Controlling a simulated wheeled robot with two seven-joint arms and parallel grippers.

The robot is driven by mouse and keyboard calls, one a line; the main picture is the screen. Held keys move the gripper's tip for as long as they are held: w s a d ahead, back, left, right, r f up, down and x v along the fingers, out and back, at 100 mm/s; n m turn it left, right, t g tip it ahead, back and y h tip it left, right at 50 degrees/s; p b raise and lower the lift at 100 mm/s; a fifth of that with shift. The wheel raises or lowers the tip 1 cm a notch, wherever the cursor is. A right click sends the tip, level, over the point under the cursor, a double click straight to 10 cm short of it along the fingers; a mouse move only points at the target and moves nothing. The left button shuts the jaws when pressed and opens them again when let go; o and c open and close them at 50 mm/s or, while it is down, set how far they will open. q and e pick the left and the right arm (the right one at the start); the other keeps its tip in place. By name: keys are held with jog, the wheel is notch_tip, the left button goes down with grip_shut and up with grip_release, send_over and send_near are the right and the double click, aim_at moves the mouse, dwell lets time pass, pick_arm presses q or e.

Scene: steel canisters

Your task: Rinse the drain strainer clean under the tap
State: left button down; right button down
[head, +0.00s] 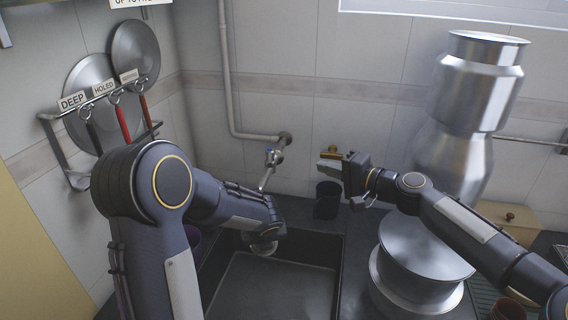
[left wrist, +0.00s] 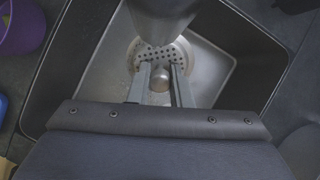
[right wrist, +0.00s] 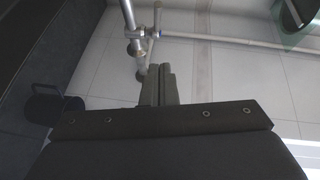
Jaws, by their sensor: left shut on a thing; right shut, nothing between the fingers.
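The drain strainer is a round perforated metal disc with a middle knob. It shows in the left wrist view (left wrist: 150,55), with my left gripper (left wrist: 162,82) shut on the knob. In the head view the strainer (head: 264,249) is a pale rim below my left gripper, over the sink (head: 275,285). A grey cylindrical shape partly covers the strainer in the left wrist view. The tap (head: 268,170), with a blue-marked handle, hangs from the wall pipe above the left gripper. My right gripper (head: 328,165) is shut and empty, right of the tap and apart from it.
A black cup (head: 327,200) stands behind the sink. A large steel pot (head: 415,255) and tall stacked steel canisters (head: 470,100) crowd the right. A rack (head: 85,108) with hanging utensils is on the left wall. A purple container (left wrist: 22,25) stands beside the sink.

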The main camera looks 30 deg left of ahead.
send_near(270, 160)
jog(key=w+a, duration=0.2)
jog(key=w, duration=0.3)
jog(key=s+a, duration=0.1)
jog(key=a+f, duration=0.1)
jog(key=s+a, duration=0.1)
jog(key=a, duration=0.1)
jog(key=shift+s+f, duration=0.25)
jog(key=shift+s, duration=0.05)
jog(key=shift+s+a, duration=0.9)
jog(key=shift+s, duration=0.15)
